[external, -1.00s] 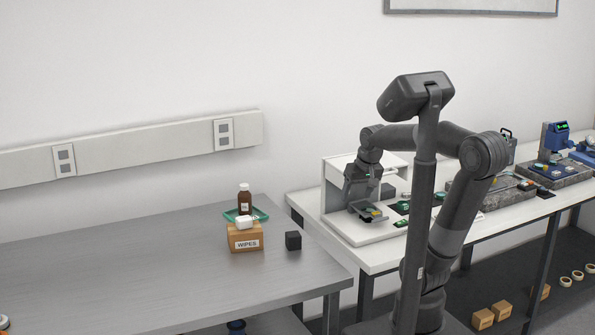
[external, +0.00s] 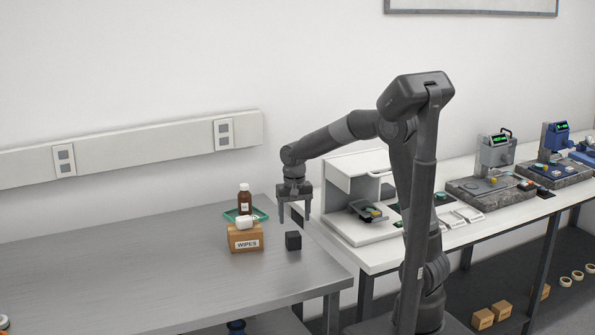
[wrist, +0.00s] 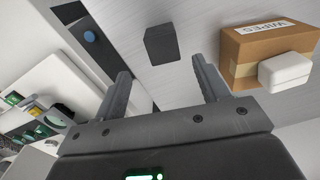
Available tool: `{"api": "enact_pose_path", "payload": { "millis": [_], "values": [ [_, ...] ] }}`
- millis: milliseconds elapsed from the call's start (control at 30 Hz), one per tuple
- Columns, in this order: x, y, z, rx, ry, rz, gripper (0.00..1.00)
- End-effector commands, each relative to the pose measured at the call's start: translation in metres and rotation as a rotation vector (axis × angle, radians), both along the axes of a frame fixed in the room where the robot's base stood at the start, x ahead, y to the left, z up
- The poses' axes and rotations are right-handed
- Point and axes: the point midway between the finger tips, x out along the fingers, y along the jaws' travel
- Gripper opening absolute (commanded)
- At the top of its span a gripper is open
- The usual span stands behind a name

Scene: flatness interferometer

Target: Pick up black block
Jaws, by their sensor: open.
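The black block (external: 293,241) is a small dark cube on the grey table, near its right end, just right of the wipes box. It also shows in the wrist view (wrist: 161,44), ahead of the fingertips and between their lines. My gripper (external: 294,221) is open and empty, pointing down, above and slightly behind the block in the external view. Its two fingers (wrist: 164,72) are spread apart in the wrist view, and neither touches the block.
The cardboard wipes box (external: 245,239) stands left of the block, with a white item (external: 245,223) at its top. A brown bottle (external: 245,199) stands on a green tray (external: 259,213) behind. The white instrument housing (external: 352,190) is on the right-hand bench.

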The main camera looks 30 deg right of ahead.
Motion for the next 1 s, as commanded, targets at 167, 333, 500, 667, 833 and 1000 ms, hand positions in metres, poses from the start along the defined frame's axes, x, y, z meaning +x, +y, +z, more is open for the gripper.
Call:
{"api": "enact_pose_path", "payload": {
  "millis": [167,333,500,667,833,1000],
  "values": [
    [-0.001,0.0,-0.029,-0.001,0.002,0.0,0.67],
    [-0.001,0.0,-0.041,-0.001,0.001,0.001,0.67],
    [-0.002,0.004,-0.064,-0.001,0.003,0.001,0.67],
    [-0.002,0.005,-0.085,-0.002,0.002,0.0,0.67],
    [-0.001,0.005,-0.091,0.001,-0.001,0.0,0.67],
    [-0.001,0.005,-0.091,0.001,-0.001,0.0,0.66]
  ]
}}
